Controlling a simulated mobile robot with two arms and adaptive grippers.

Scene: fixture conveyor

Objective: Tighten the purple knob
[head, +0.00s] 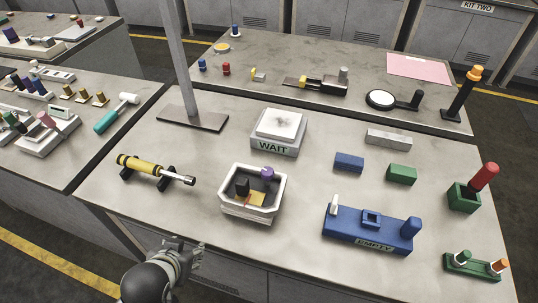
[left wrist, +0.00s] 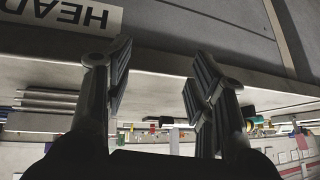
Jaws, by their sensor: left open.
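The purple knob (head: 267,172) shows at the back right of a white open tray (head: 250,212) in the middle of the near table. A black part and a yellow part lie beside it in the tray. I cannot tell how the knob is seated. My left gripper (head: 187,250) is at the table's front edge, to the lower left of the tray and apart from it. In the left wrist view its two fingers (left wrist: 158,85) stand apart with nothing between them. My right gripper does not show.
A yellow-and-black tool (head: 142,166) rests on black stands left of the tray. A WAIT box (head: 278,146) stands behind it, and a blue EMPTY fixture (head: 340,231) is to the right. A grey post (head: 178,60) rises at the back left. Bare tabletop lies between these.

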